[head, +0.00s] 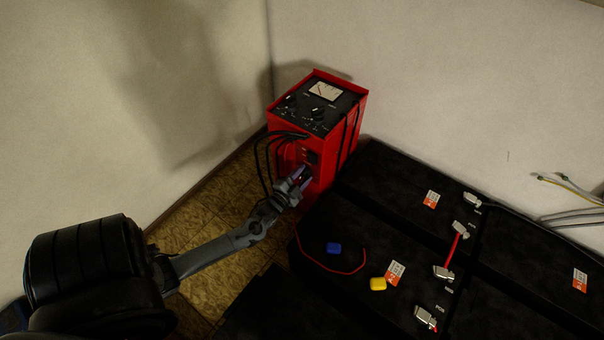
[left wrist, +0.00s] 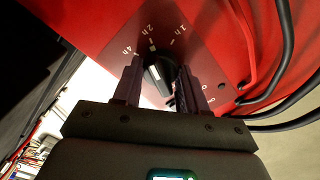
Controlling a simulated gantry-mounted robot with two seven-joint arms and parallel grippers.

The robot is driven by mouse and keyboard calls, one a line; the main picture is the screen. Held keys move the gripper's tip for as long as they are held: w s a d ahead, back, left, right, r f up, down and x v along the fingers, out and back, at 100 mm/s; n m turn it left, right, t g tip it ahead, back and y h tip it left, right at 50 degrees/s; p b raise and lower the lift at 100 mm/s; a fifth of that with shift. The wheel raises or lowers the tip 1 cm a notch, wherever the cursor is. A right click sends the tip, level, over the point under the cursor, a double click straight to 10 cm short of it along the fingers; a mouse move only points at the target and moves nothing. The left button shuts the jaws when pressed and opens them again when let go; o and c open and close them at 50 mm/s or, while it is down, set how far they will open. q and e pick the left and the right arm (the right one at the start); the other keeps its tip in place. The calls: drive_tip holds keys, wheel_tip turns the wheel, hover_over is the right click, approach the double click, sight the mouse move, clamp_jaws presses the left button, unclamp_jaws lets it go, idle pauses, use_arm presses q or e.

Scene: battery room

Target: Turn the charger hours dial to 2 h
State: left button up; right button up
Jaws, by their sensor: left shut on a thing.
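The red charger (head: 285,122) stands in the corner at the back. Its hours dial (left wrist: 157,72) is a black knob with a white mark, on the red panel in the left wrist view. The labels 4 h, 2 h and 1 h are printed around it. The knob's white mark points up, roughly toward the 2 h label (left wrist: 148,30). My left gripper (head: 303,178) is at the charger's lower front, and its fingers (left wrist: 160,82) are shut on the dial, one on each side. In the head view the gripper hides the dial. My right gripper is not in view.
Black cables (head: 267,158) hang by the charger's left front and pass right of the dial in the wrist view. Black batteries (head: 400,227) fill the right, with a blue cap (head: 334,248), a yellow cap (head: 378,284) and a thin red wire (head: 340,272) on top. Walls stand close behind.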

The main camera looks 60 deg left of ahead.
use_arm(q)
drive_tip(key=shift+m, duration=0.4)
drive_tip(key=o, duration=1.1)
drive_tip(key=shift+c, duration=0.2)
drive_tip(key=shift+s, duration=0.1)
drive_tip(key=shift+s+d, duration=0.15)
drive_tip(key=shift+s, duration=0.1)
drive_tip(key=p+v, duration=0.1)
drive_tip(key=v, duration=0.9)
drive_tip(key=shift+s, duration=0.1)
